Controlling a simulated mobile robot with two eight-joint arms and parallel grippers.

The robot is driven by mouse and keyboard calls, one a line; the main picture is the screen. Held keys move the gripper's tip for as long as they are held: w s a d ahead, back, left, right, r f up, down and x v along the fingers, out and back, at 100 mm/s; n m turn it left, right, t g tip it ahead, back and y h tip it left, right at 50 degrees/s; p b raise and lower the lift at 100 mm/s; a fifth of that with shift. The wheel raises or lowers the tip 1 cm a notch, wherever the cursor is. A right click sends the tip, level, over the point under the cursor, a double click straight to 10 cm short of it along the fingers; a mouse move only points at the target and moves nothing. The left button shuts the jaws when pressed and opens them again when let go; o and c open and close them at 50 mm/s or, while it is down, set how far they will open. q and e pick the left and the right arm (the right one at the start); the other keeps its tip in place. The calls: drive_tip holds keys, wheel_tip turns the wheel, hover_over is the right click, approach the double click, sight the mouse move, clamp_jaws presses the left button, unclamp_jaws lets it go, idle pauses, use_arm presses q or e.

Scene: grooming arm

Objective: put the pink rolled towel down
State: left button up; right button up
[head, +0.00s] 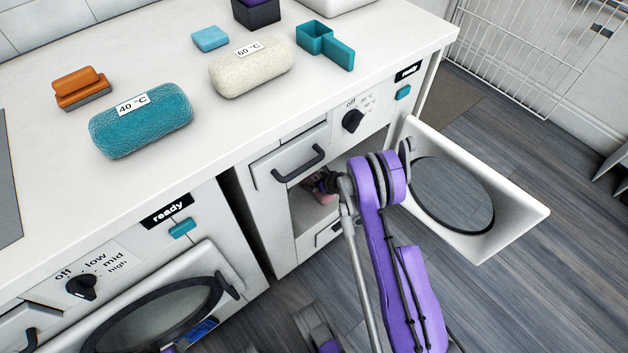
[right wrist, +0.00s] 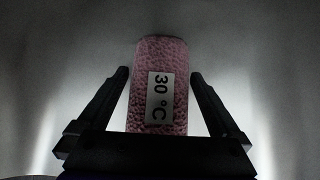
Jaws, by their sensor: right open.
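The pink rolled towel (right wrist: 143,80) with a white "30 °C" label lies inside the right-hand machine, and a small pink part of it (head: 324,198) shows through the opening in the head view. My right gripper (right wrist: 160,76) is open, with one finger on each side of the towel. Narrow gaps show between the fingers and the towel. In the head view my right gripper (head: 322,184) reaches into the machine (head: 297,235) and is partly hidden by its front and by my arm. My left gripper is not in view.
The machine's round-windowed door (head: 520,213) stands open to the right of my arm. A teal "40 °C" towel (head: 140,128) and a cream "60 °C" towel (head: 250,74) lie on the white counter (head: 215,125). Another machine (head: 225,237) with a closed door stands to the left.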

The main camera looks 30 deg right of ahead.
wheel_tip(320, 180, up, 8)
drive_tip(key=p, duration=0.2)
hover_over(325, 199)
drive_tip(key=w+d, duration=0.1)
drive_tip(key=d, duration=0.2)
drive_tip(key=shift+w+a, duration=0.15)
